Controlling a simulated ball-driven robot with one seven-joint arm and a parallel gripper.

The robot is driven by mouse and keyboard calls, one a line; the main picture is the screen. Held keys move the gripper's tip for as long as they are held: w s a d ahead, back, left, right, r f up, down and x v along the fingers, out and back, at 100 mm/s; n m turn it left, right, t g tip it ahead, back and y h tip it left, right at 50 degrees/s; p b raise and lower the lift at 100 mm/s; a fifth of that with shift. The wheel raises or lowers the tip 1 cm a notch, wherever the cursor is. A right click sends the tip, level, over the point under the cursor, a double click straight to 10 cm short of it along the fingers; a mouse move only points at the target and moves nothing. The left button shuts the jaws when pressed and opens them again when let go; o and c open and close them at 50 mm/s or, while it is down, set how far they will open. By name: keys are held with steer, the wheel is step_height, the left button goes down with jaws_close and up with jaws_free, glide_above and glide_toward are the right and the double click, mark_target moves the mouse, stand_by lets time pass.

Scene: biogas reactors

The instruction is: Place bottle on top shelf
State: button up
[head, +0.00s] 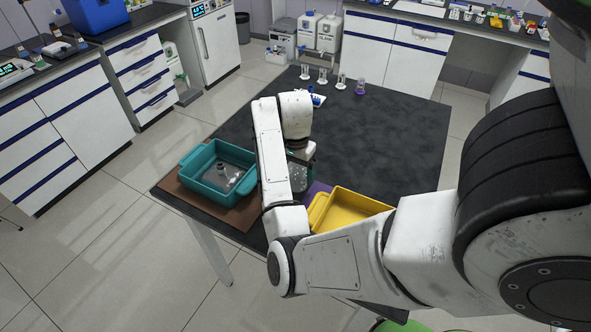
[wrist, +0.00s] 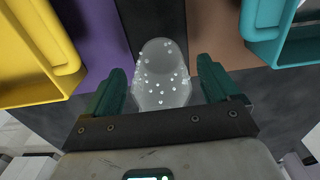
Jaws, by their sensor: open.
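A translucent, whitish bottle (wrist: 160,75) with white specks stands between the fingers of my gripper (wrist: 164,88) in the wrist view. My gripper is open, with a dark green finger on each side of the bottle; a gap shows at the right finger, and contact at the left is unclear. In the head view, the clear bottle (head: 299,177) is partly hidden behind my arm, between the teal tray and the yellow tray. I cannot make out a top shelf in either view.
A teal tray (head: 190,163) holding a clear flask (head: 222,178) sits on a brown mat at left. A yellow tray (head: 350,212) lies at right on a purple mat. Several small flasks stand at the far end of the dark table (head: 400,135); its middle is clear.

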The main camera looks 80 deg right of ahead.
steer(key=shift+r, duration=0.1)
step_height(320, 180, up, 12)
steer(key=p, duration=0.5)
